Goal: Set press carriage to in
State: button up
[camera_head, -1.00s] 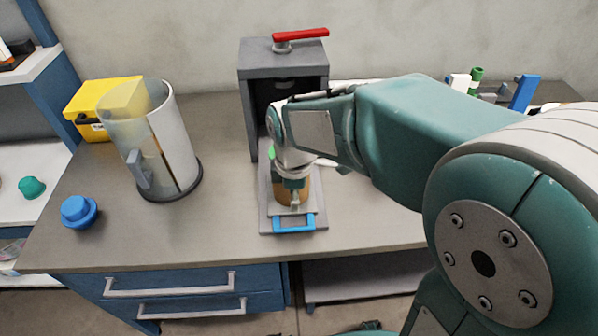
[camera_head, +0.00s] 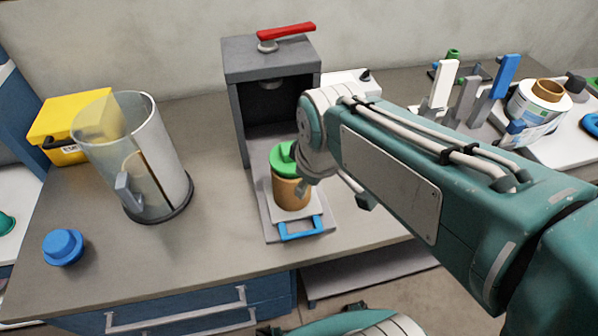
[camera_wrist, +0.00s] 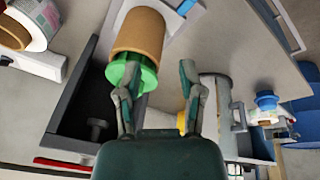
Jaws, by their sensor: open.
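The press (camera_head: 272,62) is a grey open-fronted housing with a red lever (camera_head: 286,32) on top. Its carriage (camera_head: 268,216) is a grey tray sticking out at the front, with a blue handle (camera_head: 300,229) at its near end. A brown cylinder with a green cap (camera_head: 291,190) stands upright on the carriage, in front of the housing. In the wrist view the brown cylinder (camera_wrist: 140,33) and blue handle (camera_wrist: 186,6) show beyond my gripper (camera_wrist: 160,80). My gripper is open, its left finger overlapping the green cap; contact cannot be told. The arm mostly hides it in the head view.
A clear cylindrical guard (camera_head: 135,150), a blue knob (camera_head: 63,247) and a yellow box (camera_head: 60,128) stand left of the press. Upright handles and a labelled reel (camera_head: 538,105) are at the right. The counter between guard and carriage is free.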

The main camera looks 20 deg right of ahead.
jog(key=s+d+r+m+t, duration=0.2)
jog(key=s+d+m, duration=0.1)
jog(key=s+m, duration=0.2)
jog(key=shift+s+d+r+m, duration=0.25)
jog(key=shift+s+d+m, duration=0.05)
jog(key=shift+m, duration=0.7)
jog(key=shift+s+d, duration=0.1)
jog(key=shift+d, duration=0.05)
grip_shut()
jog(key=shift+m, duration=0.3)
